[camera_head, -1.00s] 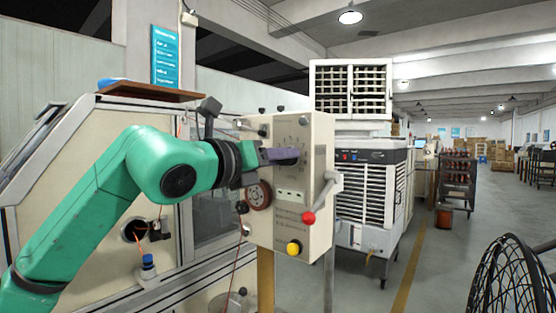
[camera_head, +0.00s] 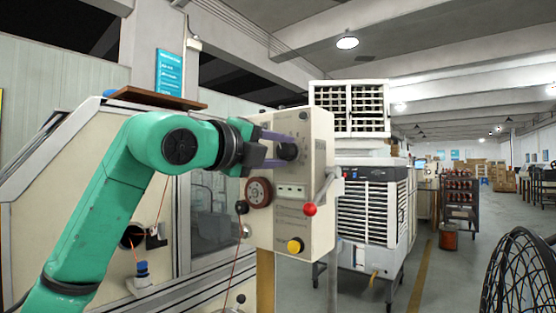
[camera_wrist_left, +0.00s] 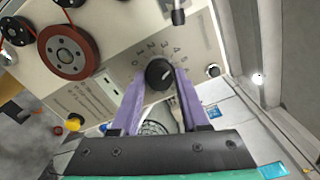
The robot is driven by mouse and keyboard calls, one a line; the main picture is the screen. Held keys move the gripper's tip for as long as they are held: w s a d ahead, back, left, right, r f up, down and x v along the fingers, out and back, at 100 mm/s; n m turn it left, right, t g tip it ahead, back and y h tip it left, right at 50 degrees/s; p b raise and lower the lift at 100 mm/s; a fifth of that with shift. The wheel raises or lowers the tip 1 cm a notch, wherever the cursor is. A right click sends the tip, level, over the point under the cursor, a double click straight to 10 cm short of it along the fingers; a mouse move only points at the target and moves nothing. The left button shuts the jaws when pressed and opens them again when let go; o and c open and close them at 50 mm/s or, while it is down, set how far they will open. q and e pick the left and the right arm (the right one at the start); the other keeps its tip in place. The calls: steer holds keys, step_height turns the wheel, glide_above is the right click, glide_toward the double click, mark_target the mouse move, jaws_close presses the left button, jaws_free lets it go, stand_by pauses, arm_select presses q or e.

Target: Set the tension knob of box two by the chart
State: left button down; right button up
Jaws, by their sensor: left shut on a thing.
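The control box (camera_head: 312,215) has a beige front with a black tension knob (camera_head: 287,151) near its top. In the left wrist view the knob (camera_wrist_left: 159,73) sits between the two purple fingers of my left gripper (camera_wrist_left: 160,82), with a dial of numbers around it. My left gripper (camera_head: 268,150) is shut on this knob. The knob's pointer mark is too small to read. A teal chart (camera_head: 169,73) hangs on the pillar at the upper left; its text is too small to read. My right gripper is not in view.
An air cooler (camera_head: 372,205) stands behind, and a wire cage (camera_head: 520,275) is at lower right.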

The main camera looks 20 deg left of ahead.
arm_select(q)
steer(key=n+b, duration=0.2)
steer(key=n, duration=0.4)
steer(key=n+b, duration=0.2)
steer(key=n, duration=0.3)
steer(key=shift+r, duration=0.1)
steer(key=shift+n, duration=0.3)
steer(key=c, duration=0.6)
jaws_free()
steer(key=shift+c, duration=0.2)
steer(key=shift+o, duration=1.2)
steer(key=shift+w, duration=0.15)
